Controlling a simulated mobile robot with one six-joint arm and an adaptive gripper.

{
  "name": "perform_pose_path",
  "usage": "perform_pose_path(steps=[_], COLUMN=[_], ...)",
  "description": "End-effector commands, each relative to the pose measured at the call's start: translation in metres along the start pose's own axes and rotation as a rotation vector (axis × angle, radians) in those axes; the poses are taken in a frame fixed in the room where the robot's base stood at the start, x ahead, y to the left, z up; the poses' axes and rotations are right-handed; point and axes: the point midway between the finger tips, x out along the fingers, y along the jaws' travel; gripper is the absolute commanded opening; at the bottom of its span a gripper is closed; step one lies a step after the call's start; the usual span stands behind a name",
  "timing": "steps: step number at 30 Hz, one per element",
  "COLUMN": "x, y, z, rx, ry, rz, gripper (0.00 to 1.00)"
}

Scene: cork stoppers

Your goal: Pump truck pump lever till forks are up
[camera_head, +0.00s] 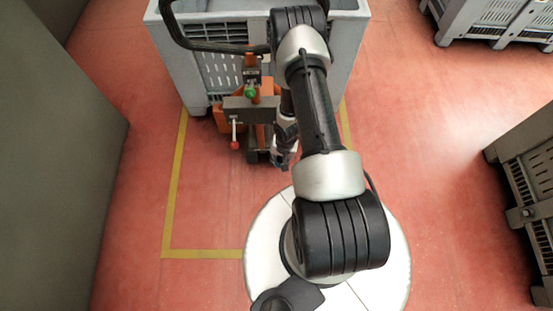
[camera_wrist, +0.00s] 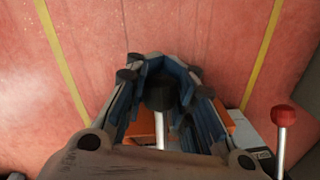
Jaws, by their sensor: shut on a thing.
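The orange pump truck (camera_head: 262,112) stands at the front of a grey crate, with a black looped handle (camera_head: 185,40) at its upper left. My gripper (camera_head: 283,161) is low at the right of the truck's front. In the wrist view my gripper (camera_wrist: 160,72) is shut around the black knob (camera_wrist: 160,94) of the pump lever, whose pale metal rod (camera_wrist: 160,132) runs down between the fingers. In the head view my arm and gripper hide this lever. The forks are not visible, so their height cannot be told.
A red-knobbed lever (camera_head: 235,145) is left of my gripper; it also shows at right in the wrist view (camera_wrist: 284,116). A green knob (camera_head: 250,92) sits above it. The grey crate (camera_head: 190,70) is behind. Yellow tape (camera_head: 172,190) marks the red floor. More crates (camera_head: 535,170) stand right.

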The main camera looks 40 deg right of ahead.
Motion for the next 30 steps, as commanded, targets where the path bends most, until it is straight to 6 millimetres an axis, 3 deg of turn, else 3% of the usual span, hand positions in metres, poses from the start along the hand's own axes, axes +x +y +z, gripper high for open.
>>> perform_pose_path(steps=[9,30], x=[0.020,0.023], y=[0.001,-0.002], z=[-0.009,-0.017], rx=[0.003,0.006], ry=[0.003,0.013], rz=[0.000,-0.005], gripper=[0.00,0.00])
